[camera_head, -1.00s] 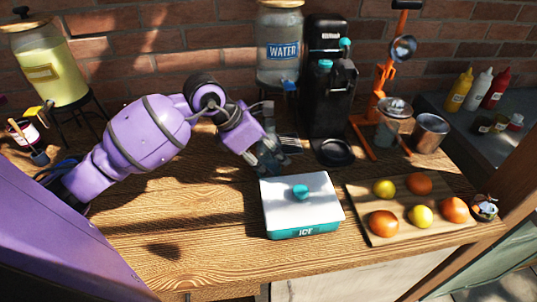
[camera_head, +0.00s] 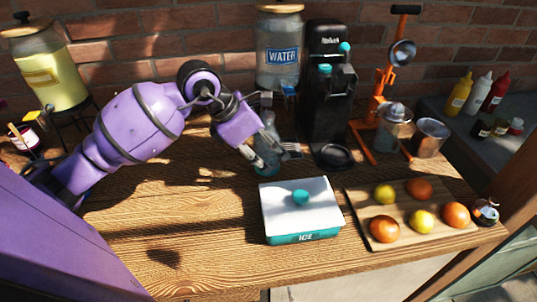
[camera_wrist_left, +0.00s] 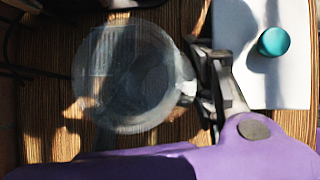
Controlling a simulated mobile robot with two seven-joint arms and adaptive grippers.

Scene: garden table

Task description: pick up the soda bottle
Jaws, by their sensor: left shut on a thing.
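The soda bottle (camera_head: 265,158) is a clear, bluish bottle behind the ice box in the head view, partly covered by my left gripper. In the left wrist view a large see-through round shape, which looks like the bottle (camera_wrist_left: 125,75), fills the left middle. My left gripper (camera_head: 272,150) is shut on the bottle. Its fingers (camera_wrist_left: 205,85) press against the right side of the round shape in the wrist view. I cannot tell whether the bottle's base touches the table. My right gripper is not in view.
The white and teal ice box (camera_head: 280,222) stands just in front. A black machine (camera_head: 328,85) and a water jar (camera_head: 279,58) stand behind. A board (camera_head: 368,210) with several fruits is at right. The table's left front is clear.

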